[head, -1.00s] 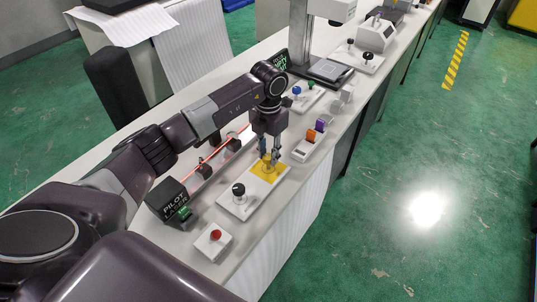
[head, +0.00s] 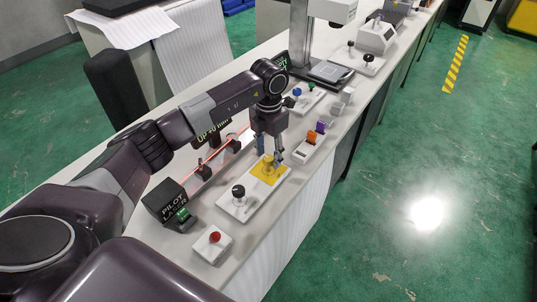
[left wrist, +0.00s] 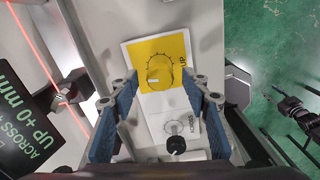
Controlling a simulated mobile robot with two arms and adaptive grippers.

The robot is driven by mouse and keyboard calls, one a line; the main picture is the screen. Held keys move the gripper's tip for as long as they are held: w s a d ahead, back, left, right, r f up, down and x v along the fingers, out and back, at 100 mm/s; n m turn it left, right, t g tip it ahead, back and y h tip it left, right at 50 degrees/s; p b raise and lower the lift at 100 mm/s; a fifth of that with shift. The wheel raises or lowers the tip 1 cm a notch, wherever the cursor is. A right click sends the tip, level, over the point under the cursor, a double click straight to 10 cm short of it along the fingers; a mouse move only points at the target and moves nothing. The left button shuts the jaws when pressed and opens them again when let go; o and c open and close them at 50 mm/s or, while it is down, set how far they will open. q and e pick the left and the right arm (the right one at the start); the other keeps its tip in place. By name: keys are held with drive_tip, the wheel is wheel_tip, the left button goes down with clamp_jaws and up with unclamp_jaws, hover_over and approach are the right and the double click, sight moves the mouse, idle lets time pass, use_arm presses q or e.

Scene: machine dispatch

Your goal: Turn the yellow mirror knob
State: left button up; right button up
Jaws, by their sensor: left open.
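The yellow mirror knob (head: 268,162) stands on a yellow panel (head: 259,174) at the far end of a white plate on the bench.
A black knob (head: 238,191) shares the white plate. A red button box (head: 213,240) and pilot laser box (head: 172,205) are nearer. A red beam (head: 212,158) runs behind.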

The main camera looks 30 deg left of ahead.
sight(268, 158)
use_arm(q)
wheel_tip(268, 158, up, 12)
drive_tip(key=shift+f, duration=0.15)
drive_tip(key=shift+f, duration=0.1)
idle(0.6)
